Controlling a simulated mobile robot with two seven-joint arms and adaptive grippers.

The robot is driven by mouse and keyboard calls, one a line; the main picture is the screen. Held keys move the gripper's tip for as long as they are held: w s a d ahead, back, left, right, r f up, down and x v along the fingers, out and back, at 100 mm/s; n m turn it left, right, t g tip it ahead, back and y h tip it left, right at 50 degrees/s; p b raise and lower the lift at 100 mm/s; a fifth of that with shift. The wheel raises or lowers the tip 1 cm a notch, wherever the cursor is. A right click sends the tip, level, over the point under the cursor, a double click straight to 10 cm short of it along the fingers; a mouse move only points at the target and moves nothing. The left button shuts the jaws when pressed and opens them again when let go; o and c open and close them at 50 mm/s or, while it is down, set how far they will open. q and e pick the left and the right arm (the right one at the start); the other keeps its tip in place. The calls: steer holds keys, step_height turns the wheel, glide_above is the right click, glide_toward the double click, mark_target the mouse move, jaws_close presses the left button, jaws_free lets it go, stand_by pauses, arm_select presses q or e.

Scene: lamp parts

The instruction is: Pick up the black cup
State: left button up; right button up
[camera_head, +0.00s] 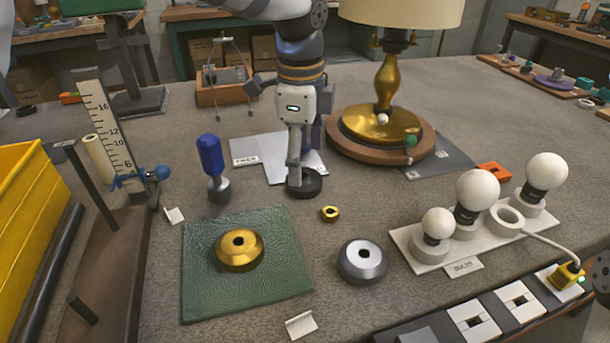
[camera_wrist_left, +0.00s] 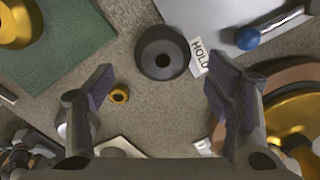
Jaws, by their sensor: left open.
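The black cup (camera_head: 309,186) stands on the grey bench in the head view, partly hidden by my left gripper. In the left wrist view the black cup (camera_wrist_left: 162,52) is a dark round piece with a hole in its middle, beside a HOLD label. My left gripper (camera_head: 295,165) points down over it. In the wrist view my left gripper (camera_wrist_left: 160,85) has its fingers wide apart and nothing between them; the cup lies a little beyond the fingertips. I cannot tell the exact height gap.
A small brass ring (camera_head: 330,213) lies close by. A blue-handled tool (camera_head: 211,160) stands to the left. The lamp base (camera_head: 345,150) is behind right. A gold cap (camera_head: 239,248) sits on the green mat (camera_head: 285,285); a silver cap (camera_head: 362,261) and bulb tray (camera_head: 410,240) are right.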

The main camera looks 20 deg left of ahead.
mark_target(304, 181)
arm_select(q)
steer(key=f, duration=0.4)
steer(key=shift+w+a+f, duration=0.25)
steer(key=shift+f, duration=0.1)
steer(key=c, duration=1.3)
steer(key=shift+o, duration=0.2)
steer(key=shift+r, duration=0.1)
